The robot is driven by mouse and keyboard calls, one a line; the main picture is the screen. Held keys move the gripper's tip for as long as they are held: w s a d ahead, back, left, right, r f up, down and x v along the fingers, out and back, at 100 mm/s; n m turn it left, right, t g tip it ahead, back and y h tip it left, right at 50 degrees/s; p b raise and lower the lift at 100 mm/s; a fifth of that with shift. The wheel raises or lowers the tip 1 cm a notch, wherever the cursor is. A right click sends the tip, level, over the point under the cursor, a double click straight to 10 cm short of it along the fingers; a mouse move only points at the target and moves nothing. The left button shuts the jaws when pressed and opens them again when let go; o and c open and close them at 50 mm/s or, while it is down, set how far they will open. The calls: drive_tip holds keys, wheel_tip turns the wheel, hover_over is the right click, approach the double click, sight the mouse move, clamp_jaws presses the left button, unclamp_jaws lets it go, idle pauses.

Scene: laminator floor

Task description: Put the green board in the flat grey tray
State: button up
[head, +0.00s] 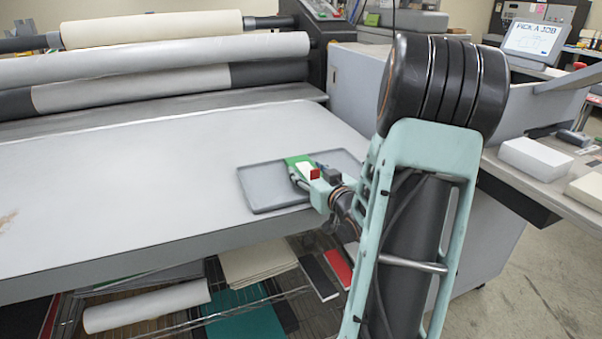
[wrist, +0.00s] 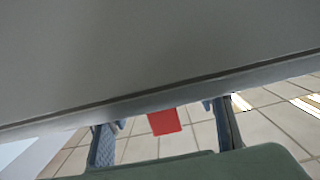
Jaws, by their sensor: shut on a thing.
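The flat grey tray (head: 258,190) lies on the light work table near its front right corner, partly hidden behind my arm. The green board (head: 296,160) shows at my gripper (head: 303,178), over the tray in the head view. My gripper is shut on the green board. I cannot tell whether the board touches the tray.
The broad table top (head: 130,180) left of the tray is clear. Large rollers (head: 160,62) run along its back. A shelf below holds sheets and a white roll (head: 147,305). A side counter with white boxes (head: 535,160) stands at the right.

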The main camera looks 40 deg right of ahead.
drive_tip(key=shift+w+f, duration=0.1)
drive_tip(key=shift+f, duration=0.2)
drive_tip(key=shift+f, duration=0.1)
drive_tip(key=o, duration=1.1)
drive_tip(key=shift+r, duration=0.25)
drive_tip(key=v, duration=1.2)
drive_tip(key=shift+f, duration=0.15)
